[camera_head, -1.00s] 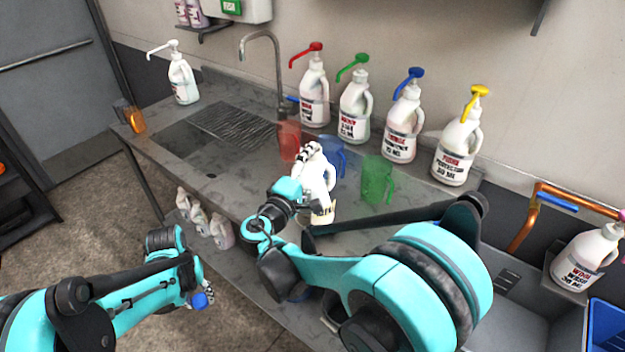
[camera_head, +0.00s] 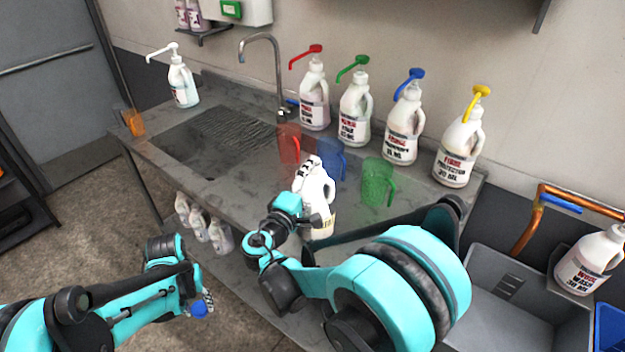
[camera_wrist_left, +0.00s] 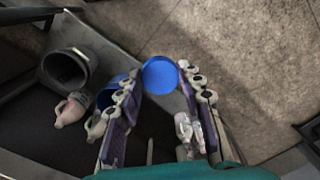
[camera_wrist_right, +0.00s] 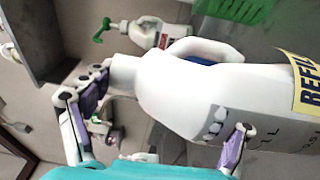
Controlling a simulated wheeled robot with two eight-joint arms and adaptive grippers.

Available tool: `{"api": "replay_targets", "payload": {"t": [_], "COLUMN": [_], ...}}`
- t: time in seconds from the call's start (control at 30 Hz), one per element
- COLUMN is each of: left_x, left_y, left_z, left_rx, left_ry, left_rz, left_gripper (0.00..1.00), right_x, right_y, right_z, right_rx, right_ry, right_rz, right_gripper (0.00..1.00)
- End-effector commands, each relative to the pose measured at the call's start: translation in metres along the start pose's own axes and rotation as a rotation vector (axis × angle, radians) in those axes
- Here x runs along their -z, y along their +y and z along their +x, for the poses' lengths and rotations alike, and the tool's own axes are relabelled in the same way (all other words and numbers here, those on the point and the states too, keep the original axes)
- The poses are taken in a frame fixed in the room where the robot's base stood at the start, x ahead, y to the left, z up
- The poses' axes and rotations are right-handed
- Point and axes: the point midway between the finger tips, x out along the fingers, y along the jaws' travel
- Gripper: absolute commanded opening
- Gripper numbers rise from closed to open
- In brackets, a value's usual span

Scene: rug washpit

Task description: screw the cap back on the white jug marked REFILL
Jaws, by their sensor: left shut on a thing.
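The white jug (camera_head: 318,190) marked REFILL is at the front edge of the counter, in my right gripper's reach. Its yellow label and bare white neck (camera_wrist_right: 125,73) show in the right wrist view. My right gripper (camera_wrist_right: 165,108) has one finger by the neck and the other over the lower body. The fingers are far apart, and I cannot tell whether they press on the jug. My left gripper (camera_wrist_left: 160,95) is shut on the blue cap (camera_wrist_left: 160,75), which also shows in the head view (camera_head: 200,308), low and left of the jug, away from it.
Several pump bottles line the wall, including a green-topped one (camera_head: 355,115). More jugs (camera_head: 220,235) sit below the counter. A grey sink (camera_head: 510,310) lies to the right.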

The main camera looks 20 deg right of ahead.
Motion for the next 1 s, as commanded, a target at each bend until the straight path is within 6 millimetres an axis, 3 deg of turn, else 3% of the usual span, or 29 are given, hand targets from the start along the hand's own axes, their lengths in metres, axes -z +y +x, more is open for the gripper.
{"api": "replay_targets", "payload": {"t": [0.07, 0.5, 1.0], "left_x": [0.0, 0.0, 0.0], "left_y": [0.0, 0.0, 0.0], "left_z": [0.0, -0.004, -0.019], "left_rx": [0.0, 0.0, 0.0], "left_ry": [0.0, 0.0, 0.0], "left_rz": [0.0, 0.0, 0.0], "left_gripper": [0.28, 0.28, 0.28], "right_x": [0.0, 0.0, 0.001], "right_y": [-0.001, 0.004, 0.004], "right_z": [0.0, -0.001, -0.098], "right_rx": [0.0, 0.0, 0.0], "right_ry": [0.0, 0.001, 0.005], "right_rz": [0.0, 0.0, 0.0], "right_gripper": [1.0, 1.0, 1.0]}}
